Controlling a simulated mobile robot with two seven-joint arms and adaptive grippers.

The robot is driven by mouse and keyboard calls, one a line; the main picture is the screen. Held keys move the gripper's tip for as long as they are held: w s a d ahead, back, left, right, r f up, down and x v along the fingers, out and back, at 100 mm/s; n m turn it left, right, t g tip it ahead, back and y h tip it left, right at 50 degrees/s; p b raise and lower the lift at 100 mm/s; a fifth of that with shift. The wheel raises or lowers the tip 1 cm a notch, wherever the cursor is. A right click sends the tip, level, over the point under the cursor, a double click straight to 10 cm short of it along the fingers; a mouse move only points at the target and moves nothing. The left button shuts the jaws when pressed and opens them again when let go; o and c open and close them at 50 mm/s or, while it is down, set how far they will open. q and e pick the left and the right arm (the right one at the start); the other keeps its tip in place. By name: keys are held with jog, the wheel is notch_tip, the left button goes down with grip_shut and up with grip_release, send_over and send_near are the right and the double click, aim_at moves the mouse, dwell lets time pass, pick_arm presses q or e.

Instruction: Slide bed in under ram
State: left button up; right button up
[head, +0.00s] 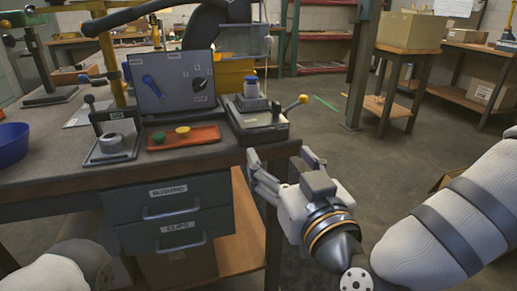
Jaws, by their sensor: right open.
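A grey flat unit (258,122) sits at the bench's right front corner. A white and blue cylindrical part (252,88) stands on it, and a lever with a yellow knob (302,99) sticks out to its right. I cannot tell for sure which part is the bed, or whether a ram is above it. A smaller grey fixture (112,148) with a black-knobbed lever and a ring-shaped part stands at the left. My right gripper (284,161) is open and empty, in front of the bench's right corner, below the yellow knob. My left gripper is out of view.
A grey panel (173,84) with a blue lever stands behind an orange tray (184,137) holding a green and a yellow piece. A blue bowl (12,144) is at the left. Drawers (170,211) are below the bench top. Open floor lies to the right.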

aim_at(262, 133)
jog(key=x, duration=1.1)
jog(key=shift+w+a+f+b, duration=0.1)
jog(key=shift+w+f+b, duration=0.2)
jog(key=shift+w, duration=0.1)
